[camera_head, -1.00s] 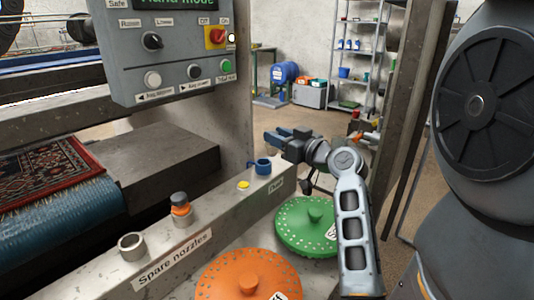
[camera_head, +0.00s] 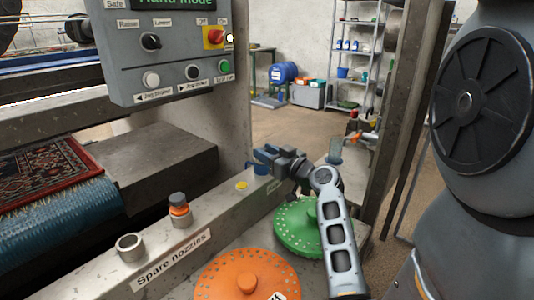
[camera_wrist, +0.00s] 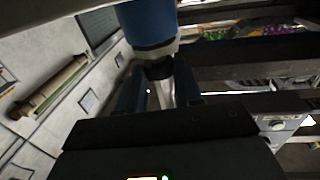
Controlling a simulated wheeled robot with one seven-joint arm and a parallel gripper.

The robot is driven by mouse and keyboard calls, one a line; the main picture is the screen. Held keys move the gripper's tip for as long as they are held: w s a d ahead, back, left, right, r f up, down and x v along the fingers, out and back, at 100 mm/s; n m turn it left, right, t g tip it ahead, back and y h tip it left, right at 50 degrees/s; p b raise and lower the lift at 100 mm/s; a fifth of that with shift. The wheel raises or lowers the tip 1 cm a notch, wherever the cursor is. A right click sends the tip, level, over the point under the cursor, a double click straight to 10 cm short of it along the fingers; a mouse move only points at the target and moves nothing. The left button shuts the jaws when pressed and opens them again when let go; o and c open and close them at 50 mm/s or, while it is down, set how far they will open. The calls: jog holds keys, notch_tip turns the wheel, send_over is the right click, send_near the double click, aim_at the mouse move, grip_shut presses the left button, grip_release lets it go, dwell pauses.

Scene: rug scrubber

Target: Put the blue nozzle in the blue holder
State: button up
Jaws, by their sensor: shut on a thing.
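My gripper (camera_head: 264,155) is at the blue holder (camera_head: 257,169) on the grey rail in the head view and partly hides it. In the wrist view, my gripper (camera_wrist: 158,92) is shut on the blue nozzle (camera_wrist: 150,25), a blue cylinder with a grey collar extending out of the top of the picture. The nozzle cannot be clearly told apart from the fingers in the head view. I cannot tell whether the nozzle is above, beside or inside the holder.
The rail also bears a yellow spot (camera_head: 242,185), an orange nozzle with a dark top (camera_head: 179,204) in a grey holder, and an empty grey holder (camera_head: 130,246). Green (camera_head: 300,232) and orange (camera_head: 247,284) perforated discs lie beside the rail. A control box (camera_head: 170,55) hangs above.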

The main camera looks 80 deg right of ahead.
jog(key=shift+f, duration=0.2)
jog(key=o, duration=1.1)
jog(key=shift+c, duration=0.2)
jog(key=shift+r, duration=0.1)
jog(key=shift+r, duration=0.15)
jog(key=b+v, duration=0.2)
jog(key=v, duration=1)
